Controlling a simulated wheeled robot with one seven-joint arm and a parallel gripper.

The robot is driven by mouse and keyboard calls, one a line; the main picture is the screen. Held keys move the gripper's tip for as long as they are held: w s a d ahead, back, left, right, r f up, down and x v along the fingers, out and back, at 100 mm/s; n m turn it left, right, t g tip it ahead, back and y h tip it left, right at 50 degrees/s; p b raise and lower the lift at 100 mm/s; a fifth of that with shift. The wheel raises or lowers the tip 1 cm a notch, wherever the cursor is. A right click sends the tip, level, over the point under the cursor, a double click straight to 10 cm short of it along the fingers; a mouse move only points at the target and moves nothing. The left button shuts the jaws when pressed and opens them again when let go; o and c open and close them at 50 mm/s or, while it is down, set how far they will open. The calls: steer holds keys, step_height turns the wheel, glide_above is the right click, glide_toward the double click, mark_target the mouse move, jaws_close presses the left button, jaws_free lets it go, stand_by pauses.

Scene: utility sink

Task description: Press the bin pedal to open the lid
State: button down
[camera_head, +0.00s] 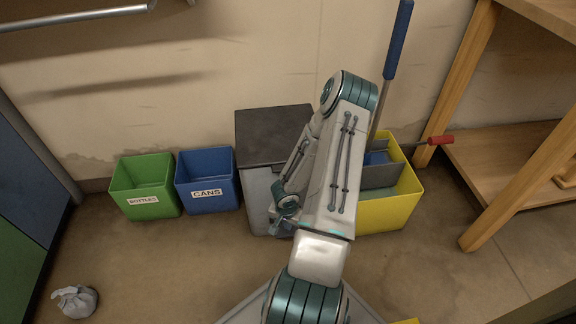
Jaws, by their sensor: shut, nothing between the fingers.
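The grey bin (256,190) stands on the floor against the wall, partly behind my arm. Its dark lid (268,135) lies flat and closed. The pedal is not visible; the lower front of the bin is largely covered by my arm and gripper. My gripper (279,226) is low in front of the bin, pointing down, and looks small and partly hidden by my own arm. It is shut and empty. I cannot tell whether it touches the bin or the pedal.
A blue CANS bin (208,202) and green BOTTLES bin (146,207) stand left of the grey bin. A yellow divided bin (391,214) with a blue-handled tool (398,42) is right. A wooden shelf (505,165) stands farther right. A grey bag (77,301) lies on clear floor.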

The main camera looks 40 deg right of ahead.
steer(key=shift+f+b, duration=1.6)
steer(key=shift+b, duration=0.25)
steer(key=shift+f, duration=0.25)
steer(key=shift+s, duration=0.1)
steer(key=shift+r+p, duration=2.1)
steer(key=shift+r, duration=2.5)
